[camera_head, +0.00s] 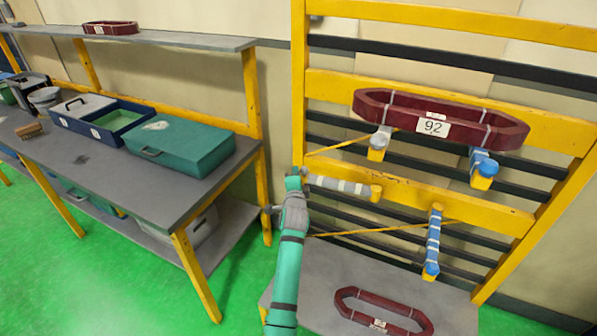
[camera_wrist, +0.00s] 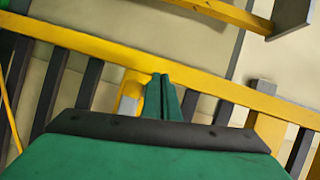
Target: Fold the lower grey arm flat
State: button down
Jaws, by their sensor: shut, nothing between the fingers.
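The lower grey arm (camera_head: 342,186) runs sideways along the middle yellow bar of the rack in the head view. A yellow cap (camera_head: 376,193) is at its right end, and its left end is beside my gripper (camera_head: 303,173). In the wrist view my gripper (camera_wrist: 163,80) is shut and empty, with its fingers together in front of a yellow bar. A rounded yellow piece (camera_wrist: 130,92) shows just left of the fingers, probably the end of the grey arm. Whether the fingers touch it, and whether the arm is fully flat, I cannot tell.
The lower blue arm (camera_head: 433,243) hangs down the rack. A maroon coil (camera_head: 456,128) marked 92 rests on the upper grey arm (camera_head: 379,143) and upper blue arm (camera_head: 482,168). Another coil (camera_head: 347,309) lies on the grey shelf below. A workbench (camera_head: 160,195) with cases stands left.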

jog(key=s+a+r, duration=0.1)
jog(key=s+a, duration=0.5)
jog(key=a, duration=0.2)
jog(key=shift+r, duration=0.4)
